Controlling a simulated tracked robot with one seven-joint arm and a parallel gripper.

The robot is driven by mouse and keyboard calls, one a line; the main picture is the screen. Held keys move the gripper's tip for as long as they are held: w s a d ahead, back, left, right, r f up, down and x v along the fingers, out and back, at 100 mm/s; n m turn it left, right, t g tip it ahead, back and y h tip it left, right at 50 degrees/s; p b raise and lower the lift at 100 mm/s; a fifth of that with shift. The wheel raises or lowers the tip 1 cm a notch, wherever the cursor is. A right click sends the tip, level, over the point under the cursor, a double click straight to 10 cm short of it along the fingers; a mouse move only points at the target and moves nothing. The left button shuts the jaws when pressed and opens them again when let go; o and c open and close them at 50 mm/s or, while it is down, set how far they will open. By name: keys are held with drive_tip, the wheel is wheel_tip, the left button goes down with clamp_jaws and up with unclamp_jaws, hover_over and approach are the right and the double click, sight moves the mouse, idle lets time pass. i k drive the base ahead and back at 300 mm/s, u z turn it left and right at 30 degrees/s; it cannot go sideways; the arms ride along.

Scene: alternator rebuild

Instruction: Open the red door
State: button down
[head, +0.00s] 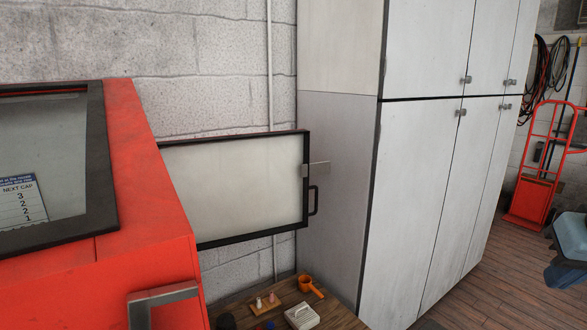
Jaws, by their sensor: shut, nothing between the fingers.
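A red cabinet (150,190) fills the left of the head view, with a dark-framed glass window (50,165) in it. A paper with numbers shows behind the glass. A grey metal bracket or handle (165,297) is on the red front at the bottom edge, partly cut off. A black-framed pale panel (235,187) stands out to the right from behind the cabinet, with a black pull handle (314,200) and a metal latch plate (316,169) at its right edge. Its hinge side is hidden by the cabinet. I cannot tell which part is the red door. My gripper is not in view.
A wooden bench (340,317) below the panel holds an orange cup (309,287) and small items. Tall white cupboards (420,190) stand just right of the panel, doors shut. Wooden floor (480,285) is open further right, near a red hand truck (535,190).

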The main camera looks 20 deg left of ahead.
sight(230, 190)
drive_tip(key=u, duration=0.25)
drive_tip(key=i, duration=0.8)
drive_tip(key=u, duration=0.3)
drive_tip(key=k, duration=0.85)
drive_tip(key=u, duration=0.2)
drive_tip(key=i, duration=0.85)
drive_tip(key=z, duration=0.1)
